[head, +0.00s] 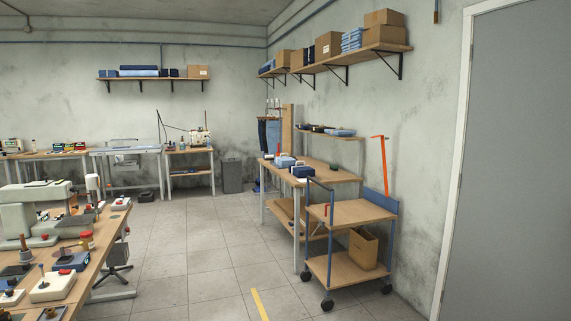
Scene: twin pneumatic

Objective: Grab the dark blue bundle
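A dark blue bundle (302,171) sits on the wooden work table (336,174) at the right, near its front edge. It is small in view, and its details are hard to tell. A lighter blue bundle (285,161) lies just behind and to the left of it on the same table. Neither of my grippers shows in the head view, so I cannot see whether they are open or shut.
A two-tier cart (352,212) with a cardboard box (363,248) on its lower deck stands in front of the table's right part. A sewing bench (60,262) fills the left foreground. Tiled floor (205,255) lies open between them.

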